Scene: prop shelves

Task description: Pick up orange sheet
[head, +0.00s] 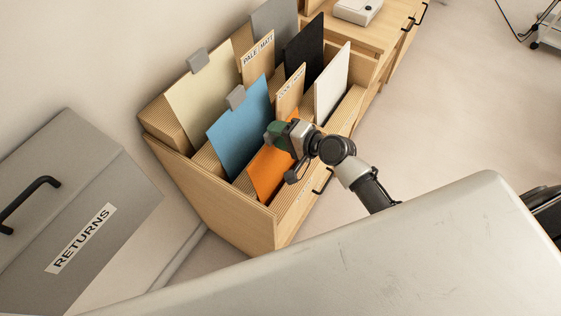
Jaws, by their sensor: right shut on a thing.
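The orange sheet (268,172) stands tilted in the front row of a slotted wooden rack (222,203). My right gripper (279,136) is at the sheet's upper edge, shut on it. The gripper and wrist hide part of the sheet's top and right side. The sheet's lower part is still down in the rack. My left gripper is not in view.
A blue sheet (240,128) with a grey tab stands just left of the orange one. Cream (205,98), black (304,55) and white (332,84) sheets and labelled wooden dividers (291,93) fill nearby slots. A grey RETURNS box (120,185) stands at left.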

